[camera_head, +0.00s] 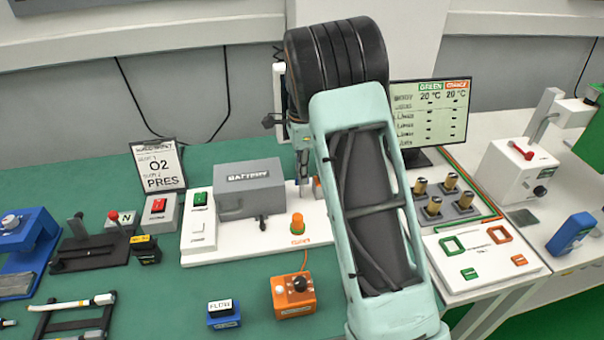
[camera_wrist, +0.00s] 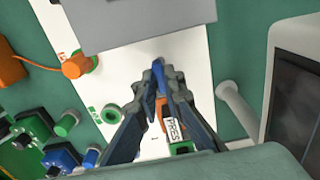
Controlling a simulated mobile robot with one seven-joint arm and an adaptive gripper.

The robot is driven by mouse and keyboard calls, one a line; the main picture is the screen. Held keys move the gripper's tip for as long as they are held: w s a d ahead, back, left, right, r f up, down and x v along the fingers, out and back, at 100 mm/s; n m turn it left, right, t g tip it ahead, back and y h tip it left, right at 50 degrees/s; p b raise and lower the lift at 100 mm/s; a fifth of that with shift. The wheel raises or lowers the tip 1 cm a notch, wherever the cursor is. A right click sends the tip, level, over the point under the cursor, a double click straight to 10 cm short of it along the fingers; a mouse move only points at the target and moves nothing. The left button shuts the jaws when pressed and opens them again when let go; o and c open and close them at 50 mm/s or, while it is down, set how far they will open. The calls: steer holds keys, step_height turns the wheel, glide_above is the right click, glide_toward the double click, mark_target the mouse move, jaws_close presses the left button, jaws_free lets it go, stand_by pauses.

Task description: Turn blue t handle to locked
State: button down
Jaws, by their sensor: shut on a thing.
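The blue T handle (camera_wrist: 159,80) shows as a small blue piece between the fingertips of my gripper (camera_wrist: 160,88) in the wrist view. The fingers are closed on it above the white panel (camera_wrist: 135,75). Most of the handle is hidden by the fingers, and I cannot read its angle or any locked mark. In the head view my gripper (camera_head: 303,178) points down at the right part of the white base panel (camera_head: 222,243), just right of the grey battery box (camera_head: 250,189). My arm covers much of that area.
An orange knob (camera_head: 298,224) stands on the panel near my gripper. A monitor (camera_head: 432,112) and brass-coloured posts (camera_head: 433,205) are to the right. An orange box (camera_head: 293,296) and a blue flow box (camera_head: 223,313) lie in front, with open green table between items.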

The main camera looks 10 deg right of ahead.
steer(key=shift+n, duration=0.3)
steer(key=n, duration=0.4)
steer(key=shift+n+p, duration=0.3)
steer(key=n, duration=0.5)
steer(key=shift+n, duration=0.3)
steer(key=n, duration=0.3)
steer(key=shift+n, duration=0.3)
steer(key=shift+n+p, duration=0.3)
steer(key=shift+n, duration=1.5)
steer(key=c, duration=2)
jaws_free()
steer(key=shift+c, duration=0.2)
steer(key=shift+r, duration=0.1)
